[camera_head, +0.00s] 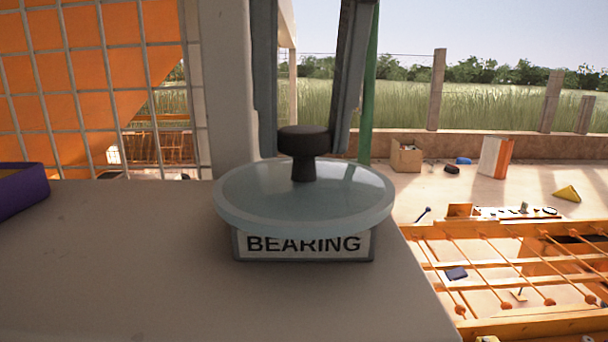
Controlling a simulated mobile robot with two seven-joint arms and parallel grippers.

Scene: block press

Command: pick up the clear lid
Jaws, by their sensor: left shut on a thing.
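The clear lid (245,205) is a round, pale glassy disc with a black knob (303,143) in its middle. It is near the centre of the head view, level, above the right part of the grey surface. My left gripper (304,150) comes down from above, with one finger on each side of the knob, and is shut on the lid by it. A plate reading BEARING (303,245) shows just below the lid's front rim, which covers its top edge. Whether the lid touches what is under it I cannot tell. My right gripper is not in view.
The grey surface (130,270) is bare to the left and in front. A purple-sided bin (22,192) stands at its left edge. An orange panel behind wire mesh (95,85) rises behind. Beyond the right edge, lower down, is an orange barred frame (500,265).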

